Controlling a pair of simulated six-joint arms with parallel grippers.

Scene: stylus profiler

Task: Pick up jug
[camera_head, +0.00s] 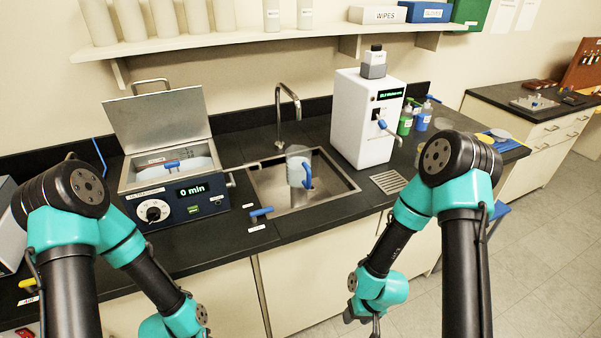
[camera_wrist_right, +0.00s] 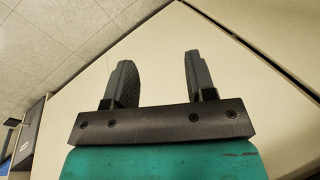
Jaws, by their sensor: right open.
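A translucent jug with a blue handle (camera_head: 298,168) stands in the sink, under the tap. Its lower part is partly hard to make out against the basin. My right gripper (camera_head: 375,326) is low in front of the counter, well below and to the right of the jug, and its tips are cut off near the bottom edge. In the right wrist view, my right gripper (camera_wrist_right: 157,80) is open and empty, facing the cabinet fronts. My left arm reaches down at the left, and its gripper is out of the frame.
The sink (camera_head: 338,192) is set in the dark counter. An ultrasonic bath (camera_head: 178,213) with a raised lid stands left of it. A white dispenser (camera_head: 360,135) stands right of it, near green and blue bottles (camera_head: 424,116). A curved tap (camera_head: 278,112) rises behind the jug.

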